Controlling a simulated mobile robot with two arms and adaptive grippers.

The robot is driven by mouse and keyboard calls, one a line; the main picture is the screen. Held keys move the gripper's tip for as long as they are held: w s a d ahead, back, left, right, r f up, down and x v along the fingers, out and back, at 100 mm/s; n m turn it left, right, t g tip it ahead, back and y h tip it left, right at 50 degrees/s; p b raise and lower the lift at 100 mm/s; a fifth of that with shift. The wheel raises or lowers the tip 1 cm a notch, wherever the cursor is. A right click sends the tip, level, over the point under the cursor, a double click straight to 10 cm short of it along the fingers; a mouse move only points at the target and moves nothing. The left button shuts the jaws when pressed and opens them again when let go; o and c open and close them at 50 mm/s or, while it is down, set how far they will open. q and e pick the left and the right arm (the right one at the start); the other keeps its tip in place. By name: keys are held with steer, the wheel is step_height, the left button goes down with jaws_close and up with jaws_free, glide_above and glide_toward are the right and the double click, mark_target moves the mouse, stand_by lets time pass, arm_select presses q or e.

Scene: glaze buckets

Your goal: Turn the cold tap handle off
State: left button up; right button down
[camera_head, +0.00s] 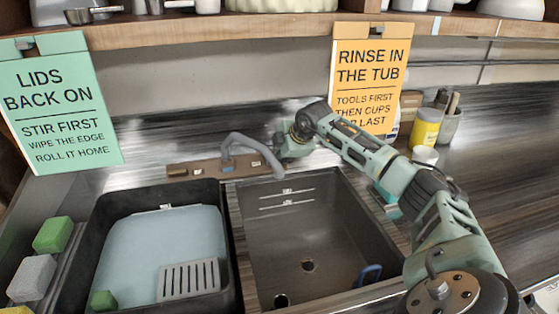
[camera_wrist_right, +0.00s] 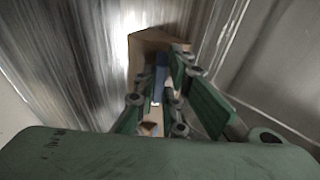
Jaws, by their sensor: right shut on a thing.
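The grey tap (camera_head: 250,145) rises from a brown base (camera_head: 205,167) behind the sink, its spout curving over the right basin. My right gripper (camera_head: 283,148) is at the right end of that base, beside the spout. In the right wrist view, my right gripper (camera_wrist_right: 160,98) is shut on a narrow blue bar, the cold tap handle (camera_wrist_right: 160,75). The handle lies between the fingers above the brown base (camera_wrist_right: 150,42). In the head view the gripper hides this handle. My left gripper is not in view.
The steel sink basin (camera_head: 275,240) is empty apart from a blue item (camera_head: 369,275) near its front right. A black tub (camera_head: 108,215) of pale water stands at left. An orange sign (camera_head: 370,62) hangs behind my right arm. A yellow jar (camera_head: 426,128) stands at right.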

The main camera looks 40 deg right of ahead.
steer(key=c, duration=1.8)
jaws_free()
step_height(320, 180, up, 10)
steer(key=shift+c, duration=0.6)
